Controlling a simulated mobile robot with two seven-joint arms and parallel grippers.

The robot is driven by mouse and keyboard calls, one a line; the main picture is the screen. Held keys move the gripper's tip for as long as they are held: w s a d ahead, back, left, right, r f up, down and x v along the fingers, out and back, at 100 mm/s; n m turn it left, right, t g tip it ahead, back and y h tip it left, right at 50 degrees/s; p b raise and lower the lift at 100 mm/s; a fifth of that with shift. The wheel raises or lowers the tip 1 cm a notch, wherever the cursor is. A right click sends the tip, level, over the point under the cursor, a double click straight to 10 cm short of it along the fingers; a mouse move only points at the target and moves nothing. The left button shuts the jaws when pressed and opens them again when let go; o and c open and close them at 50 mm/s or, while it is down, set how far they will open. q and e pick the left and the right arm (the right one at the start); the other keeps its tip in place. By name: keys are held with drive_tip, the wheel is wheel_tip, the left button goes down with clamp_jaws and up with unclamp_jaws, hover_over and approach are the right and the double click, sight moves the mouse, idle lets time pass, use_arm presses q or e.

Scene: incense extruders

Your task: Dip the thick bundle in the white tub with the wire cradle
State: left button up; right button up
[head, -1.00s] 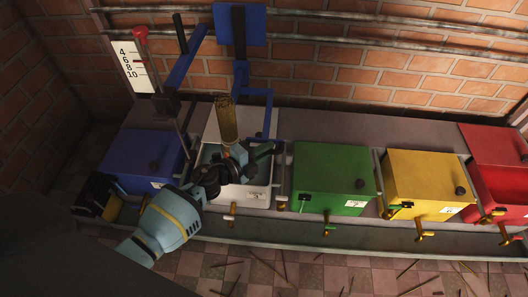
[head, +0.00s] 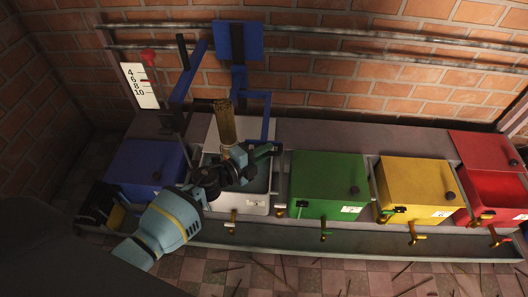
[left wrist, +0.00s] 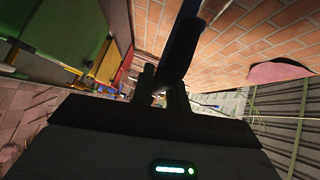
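The thick brown bundle of sticks (head: 225,122) stands nearly upright over the white tub (head: 257,209) in the head view. Its lower end is hidden behind my left gripper. My left gripper (head: 245,160) is over the tub, at the foot of the visible part of the bundle. I cannot tell whether it grips the bundle or whether its fingers are apart. The left wrist view shows dark finger shapes (left wrist: 168,75) but no bundle. I cannot make out the wire cradle clearly. My right gripper is not in view.
A blue box (head: 146,163) stands left of the tub; green (head: 325,180), yellow (head: 415,180) and red (head: 485,160) boxes stand to its right. A blue lever frame (head: 188,75) and blue plate (head: 238,40) rise behind. A numbered scale (head: 140,86) stands back left.

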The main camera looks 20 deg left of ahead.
use_arm(q)
drive_tip(key=o, duration=0.4)
drive_tip(key=p+v, duration=0.2)
drive_tip(key=v, duration=0.5)
drive_tip(key=shift+s+a, duration=0.15)
drive_tip(key=shift+s, duration=0.2)
